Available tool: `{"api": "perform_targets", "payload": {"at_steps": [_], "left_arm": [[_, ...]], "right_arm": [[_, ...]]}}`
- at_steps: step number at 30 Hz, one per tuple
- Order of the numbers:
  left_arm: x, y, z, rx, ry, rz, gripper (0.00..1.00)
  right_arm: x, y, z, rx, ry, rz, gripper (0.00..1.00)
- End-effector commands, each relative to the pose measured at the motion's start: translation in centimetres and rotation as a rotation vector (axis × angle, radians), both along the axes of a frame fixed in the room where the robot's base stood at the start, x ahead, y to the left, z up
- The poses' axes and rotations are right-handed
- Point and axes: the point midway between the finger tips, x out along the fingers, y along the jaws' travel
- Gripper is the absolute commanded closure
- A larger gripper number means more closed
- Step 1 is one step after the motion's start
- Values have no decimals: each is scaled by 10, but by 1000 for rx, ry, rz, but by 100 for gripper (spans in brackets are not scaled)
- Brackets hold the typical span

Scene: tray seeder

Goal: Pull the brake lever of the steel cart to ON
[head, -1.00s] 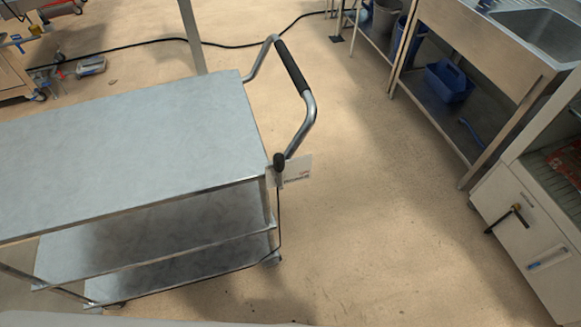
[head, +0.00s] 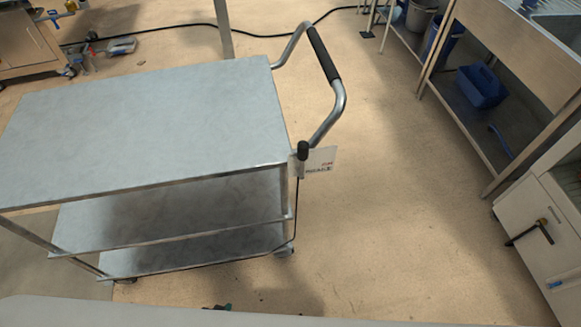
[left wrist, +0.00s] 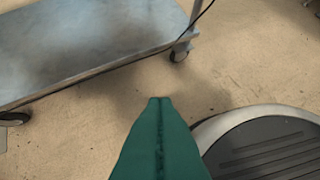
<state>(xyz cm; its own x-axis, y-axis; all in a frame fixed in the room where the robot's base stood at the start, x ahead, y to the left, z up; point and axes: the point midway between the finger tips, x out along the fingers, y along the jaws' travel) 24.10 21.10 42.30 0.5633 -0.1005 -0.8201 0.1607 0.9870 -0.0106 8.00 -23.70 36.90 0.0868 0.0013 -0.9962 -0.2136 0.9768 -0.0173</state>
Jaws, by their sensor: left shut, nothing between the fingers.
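The steel cart (head: 150,115) stands left of centre in the head view, with three grey shelves and a bent push handle (head: 325,55) with a black grip. The brake lever (head: 303,150) shows as a black knob standing up at the cart's near right corner, beside a small white label plate (head: 322,161) whose text is too small to read surely. In the left wrist view the cart's lowest shelf (left wrist: 90,45) and a caster show. My left gripper (left wrist: 160,101) is shut and empty, its green fingers together over the floor. Its tip (head: 218,307) barely shows at the head view's bottom edge, well below the lever.
Open floor (head: 390,190) lies right of the cart. A white cabinet (head: 545,235) with a dark handle and a sink bench holding a blue caddy (head: 482,87) stand at the right. A black cable (head: 180,31) crosses the floor behind the cart.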

Motion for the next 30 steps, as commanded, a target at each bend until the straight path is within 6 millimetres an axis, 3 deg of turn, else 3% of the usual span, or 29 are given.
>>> {"api": "perform_targets", "payload": {"at_steps": [1,3,6,10,12,15,18,24,30], "left_arm": [[42,-8,14,-44,-142,3,100],[92,-20,49,-121,-344,-1,100],[149,-38,113,-248,-630,-30,100],[190,-60,205,-433,-974,-115,100],[197,-71,251,-530,-1134,-180,100],[193,-82,306,-653,-1315,-282,100],[182,-89,343,-746,-1441,-377,100],[166,-95,377,-834,-1550,-483,100],[165,-95,380,-841,-1557,-492,100]], "right_arm": [[1,0,-13,-1,-1,0,64],[2,0,-22,-1,-2,0,64],[3,0,-35,0,-4,0,64],[4,0,-50,0,-5,-1,64],[4,0,-58,0,-6,-1,64],[4,0,-66,0,-6,-1,64],[4,0,-72,0,-6,-1,64],[4,0,-76,0,-6,-1,64],[4,2,-75,3,-7,-1,64]]}}
